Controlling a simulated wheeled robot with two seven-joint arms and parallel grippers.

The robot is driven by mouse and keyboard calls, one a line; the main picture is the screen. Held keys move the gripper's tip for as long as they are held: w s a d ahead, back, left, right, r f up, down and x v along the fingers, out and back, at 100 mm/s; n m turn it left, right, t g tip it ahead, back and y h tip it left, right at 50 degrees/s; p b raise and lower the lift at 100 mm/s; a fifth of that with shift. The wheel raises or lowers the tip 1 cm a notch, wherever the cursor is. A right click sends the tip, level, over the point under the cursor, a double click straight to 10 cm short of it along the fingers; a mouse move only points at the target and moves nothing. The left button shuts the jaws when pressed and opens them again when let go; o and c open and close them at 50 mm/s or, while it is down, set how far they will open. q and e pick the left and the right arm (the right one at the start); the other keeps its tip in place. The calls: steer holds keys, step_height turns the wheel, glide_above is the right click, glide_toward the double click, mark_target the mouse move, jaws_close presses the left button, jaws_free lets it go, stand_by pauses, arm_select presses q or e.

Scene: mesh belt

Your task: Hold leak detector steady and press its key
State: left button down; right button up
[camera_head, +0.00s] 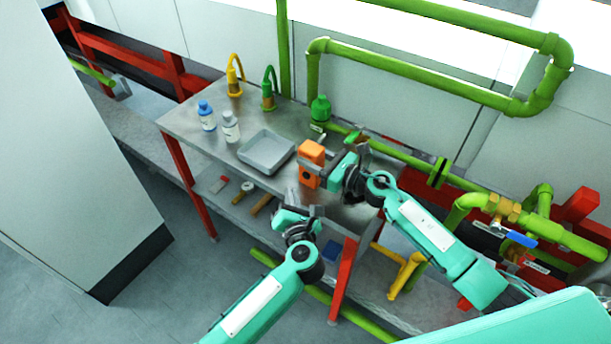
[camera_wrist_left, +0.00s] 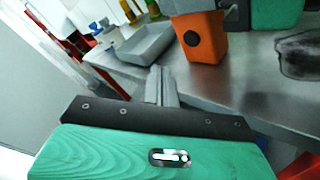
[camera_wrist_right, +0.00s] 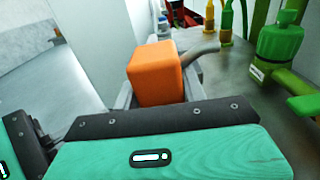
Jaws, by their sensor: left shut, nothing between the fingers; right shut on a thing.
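The leak detector (camera_head: 311,163) is an orange box standing upright at the table's front part, right of the grey tray. My right gripper (camera_head: 322,165) is shut on it from the right; the detector's orange top shows between the fingers in the right wrist view (camera_wrist_right: 158,72). In the left wrist view the detector (camera_wrist_left: 200,37) shows a dark round spot on its face, perhaps the key. My left gripper (camera_head: 292,196) is shut and empty, in front of and below the detector, apart from it. Its closed fingertips show in the left wrist view (camera_wrist_left: 162,84).
The metal table (camera_head: 185,119) also holds a grey tray (camera_head: 245,150), a blue-capped bottle (camera_head: 206,115), a white bottle (camera_head: 231,127), and yellow (camera_head: 235,80) and green taps (camera_head: 268,90). Green pipes (camera_head: 400,157) run behind. A lower shelf holds small tools.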

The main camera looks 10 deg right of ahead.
mark_target(300, 172)
arm_select(q)
steer(key=shift+w+d, duration=1.3)
steer(key=shift+d, duration=0.1)
arm_select(e)
steer(key=shift+r, duration=0.1)
stand_by(1.0)
arm_select(q)
steer(key=shift+w+d, duration=0.25)
steer(key=shift+w, duration=0.05)
steer(key=shift+w+d+r, duration=0.1)
steer(key=shift+w+d, duration=0.15)
stand_by(0.7)
steer(key=shift+s+a, duration=0.1)
stand_by(0.3)
steer(key=shift+s+a, duration=0.5)
steer(key=s+a, duration=0.3)
steer(key=shift+s+a, duration=0.25)
steer(key=shift+a, duration=0.05)
